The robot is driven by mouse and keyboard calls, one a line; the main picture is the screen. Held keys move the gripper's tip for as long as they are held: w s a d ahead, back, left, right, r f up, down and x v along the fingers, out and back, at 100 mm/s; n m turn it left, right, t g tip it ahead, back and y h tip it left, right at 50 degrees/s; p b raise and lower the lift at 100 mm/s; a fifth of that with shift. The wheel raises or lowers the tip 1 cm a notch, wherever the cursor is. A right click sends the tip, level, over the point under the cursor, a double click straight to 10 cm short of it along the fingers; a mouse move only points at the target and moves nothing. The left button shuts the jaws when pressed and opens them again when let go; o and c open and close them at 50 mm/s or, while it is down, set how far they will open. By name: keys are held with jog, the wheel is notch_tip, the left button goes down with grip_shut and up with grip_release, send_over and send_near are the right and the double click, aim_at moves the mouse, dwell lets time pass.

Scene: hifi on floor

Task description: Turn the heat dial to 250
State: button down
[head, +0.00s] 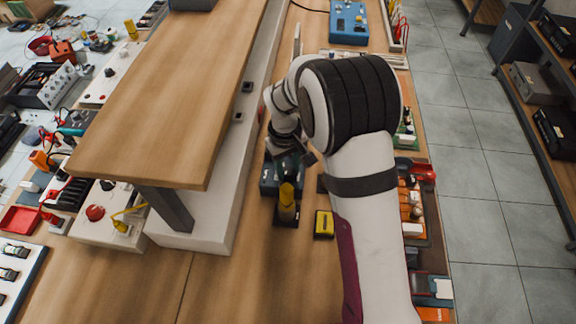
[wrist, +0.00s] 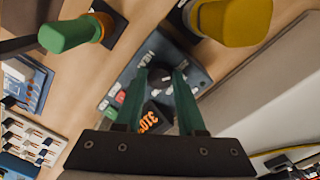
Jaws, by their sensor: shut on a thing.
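The heat unit (head: 283,182) is a dark box on the bench under my wrist. In the wrist view the unit (wrist: 198,73) carries partly covered white lettering starting "HEA". A small black display (wrist: 152,118) shows orange digits, seen rotated and hard to read for certain. The dark dial (wrist: 160,76) sits between the tips of my gripper (wrist: 160,72), whose two green fingers are shut on it. Fingers and the gripper body hide part of the unit. In the head view my arm hides the fingers and dial.
A raised wooden shelf (head: 185,85) borders the left side. Boards and parts (head: 412,205) line the right edge. The front bench is clear.

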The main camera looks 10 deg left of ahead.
aim_at(286, 172)
jog(key=c, duration=0.5)
grip_release()
notch_tip(286, 172, up, 16)
jog(key=shift+s+a, duration=0.2)
jog(key=shift+a, duration=0.1)
jog(key=shift+f, duration=0.1)
jog(key=s+d+r+m, duration=0.3)
jog(key=s+d+m, duration=0.1)
jog(key=s+d, duration=0.25)
jog(key=s+d+f+m+y, duration=0.1)
jog(key=s+d+m, duration=0.2)
jog(key=s, duration=0.7)
jog(key=s+d+f+m+y, duration=0.1)
jog(key=s+m, duration=0.4)
jog(key=s, duration=0.5)
jog(key=shift+s+d+f+m+g, duration=0.3)
jog(key=shift+d+f, duration=0.25)
jog(key=shift+d, duration=0.35)
